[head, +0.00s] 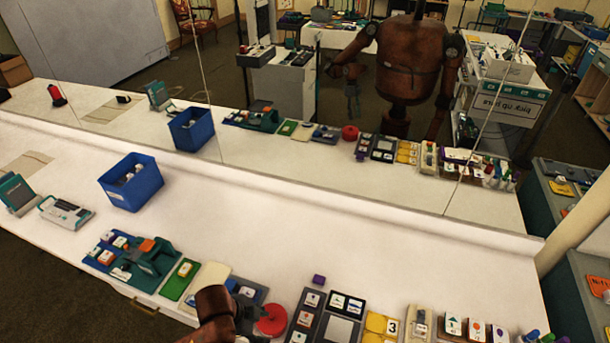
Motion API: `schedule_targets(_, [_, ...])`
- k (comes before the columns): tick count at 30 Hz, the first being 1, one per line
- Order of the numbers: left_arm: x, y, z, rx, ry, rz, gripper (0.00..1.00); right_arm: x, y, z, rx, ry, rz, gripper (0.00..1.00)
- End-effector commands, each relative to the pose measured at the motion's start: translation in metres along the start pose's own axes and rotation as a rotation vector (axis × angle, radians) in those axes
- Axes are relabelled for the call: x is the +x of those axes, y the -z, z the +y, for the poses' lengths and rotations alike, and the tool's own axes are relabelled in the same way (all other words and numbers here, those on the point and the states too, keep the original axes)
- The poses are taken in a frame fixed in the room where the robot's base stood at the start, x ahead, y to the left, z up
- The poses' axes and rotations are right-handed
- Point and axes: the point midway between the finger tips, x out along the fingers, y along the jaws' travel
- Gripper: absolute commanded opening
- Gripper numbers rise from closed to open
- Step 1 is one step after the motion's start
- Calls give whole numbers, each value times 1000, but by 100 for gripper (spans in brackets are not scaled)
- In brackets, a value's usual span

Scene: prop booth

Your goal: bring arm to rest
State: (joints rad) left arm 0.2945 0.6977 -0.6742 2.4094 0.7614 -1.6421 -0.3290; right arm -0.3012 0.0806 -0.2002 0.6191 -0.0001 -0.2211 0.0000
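A brown link of my arm (214,306) reaches in at the bottom, left of centre, over the front edge of the white counter (300,235).
A red round object (271,320) lies close to the arm. A teal and blue tray (135,258), a green card (180,279) and a dark panel (328,318) line the front edge. A blue bin (131,184) stands farther back. The counter's middle is clear.

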Motion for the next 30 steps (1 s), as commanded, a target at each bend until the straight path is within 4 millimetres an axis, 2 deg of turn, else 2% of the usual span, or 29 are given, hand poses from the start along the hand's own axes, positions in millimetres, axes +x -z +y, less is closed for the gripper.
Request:
schedule_targets(2, [7, -4, 7, -154, 36, 50, 47, 0, 0, 0, 0, 0, 0, 36])
schedule_targets(5, [10, -23, 9, -358, 97, 83, 47, 0, 0, 0, 0, 0, 0, 36])
schedule_targets(8, [11, -55, 16, -576, 157, 87, 47, 0, 0, 0, 0, 0, 1, 36])
schedule_targets(10, [11, -85, 26, -729, 199, 71, 47, 0, 0, 0, 0, 0, 1, 36])
schedule_targets(15, [7, -153, 60, -1022, 284, -1, 47, 0, 1, 0, 0, 0, 2, 36])
schedule_targets(21, [-2, -213, 106, -1251, 356, -101, 47, 0, 1, 0, 0, 0, 3, 36])
schedule_targets(26, [-11, -250, 142, -1388, 402, -183, 47, 0, 2, 0, 0, 0, 3, 36])
schedule_targets(27, [-8, -256, 147, -1408, 407, -197, 47, 0, 2, 0, 0, 0, 3, 36])
schedule_targets(30, [22, -263, 141, -1395, 392, -199, 47, 0, 3, 0, 0, 0, 5, 36])
